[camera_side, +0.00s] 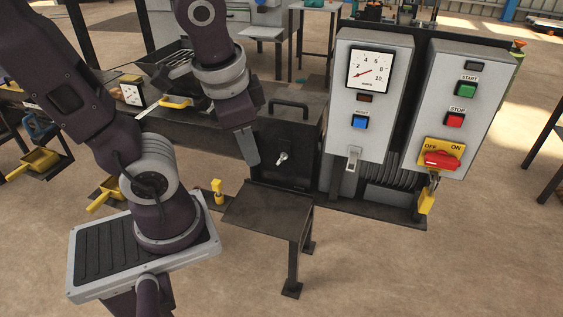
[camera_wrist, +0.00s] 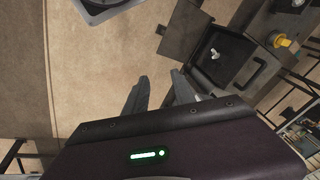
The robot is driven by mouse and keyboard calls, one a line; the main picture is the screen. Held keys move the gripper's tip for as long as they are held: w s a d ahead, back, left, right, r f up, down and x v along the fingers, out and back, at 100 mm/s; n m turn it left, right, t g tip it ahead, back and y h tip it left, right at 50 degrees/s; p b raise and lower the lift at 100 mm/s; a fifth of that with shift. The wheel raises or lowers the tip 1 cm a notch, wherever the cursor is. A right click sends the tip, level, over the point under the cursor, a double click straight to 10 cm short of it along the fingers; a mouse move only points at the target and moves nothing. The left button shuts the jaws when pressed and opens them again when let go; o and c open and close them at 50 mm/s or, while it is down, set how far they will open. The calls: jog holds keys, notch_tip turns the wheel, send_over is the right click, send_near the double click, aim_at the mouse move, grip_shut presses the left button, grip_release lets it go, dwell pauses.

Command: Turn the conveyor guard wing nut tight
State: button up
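The wing nut (camera_side: 282,158) is a small light metal piece on the front of a dark box-shaped guard (camera_side: 300,140). In the wrist view the wing nut (camera_wrist: 214,54) shows to the right of my fingertips, on the guard's dark face. My gripper (camera_side: 251,158) hangs beside the guard, to the left of the wing nut in the side view, apart from it. In the wrist view my gripper (camera_wrist: 159,77) has its two fingers spread with only floor showing between them. Nothing is held.
A handle (camera_side: 290,104) sits on the guard's top. To the right are a gauge box (camera_side: 370,100) and a switch box (camera_side: 455,100). Open floor lies in front.

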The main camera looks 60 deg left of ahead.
aim_at(282, 161)
jog(key=w+a+f+m+t+y, duration=0.1)
jog(key=w+a+f+m+y, duration=0.2)
jog(key=w+a+f+m, duration=0.3)
jog(key=w+a+f+m+t+y, duration=0.2)
jog(key=w+a+f+m+y, duration=0.2)
jog(key=a+f+m, duration=0.5)
jog(key=w+a+f+m+t+y, duration=0.1)
jog(key=w+a+f+m+y, duration=0.2)
jog(key=w+a+f+m, duration=0.5)
jog(key=shift+a+f+m+t+y, duration=0.15)
jog(key=shift+f+m, duration=1.15)
jog(key=shift+m, duration=0.6)
jog(key=shift+a+f+m+t+y, duration=0.15)
jog(key=shift+f+m, duration=1.1)
jog(key=shift+m, duration=0.65)
jog(key=shift+w+a+f, duration=0.15)
jog(key=shift+w+a, duration=0.2)
jog(key=shift+a, duration=0.05)
grip_shut()
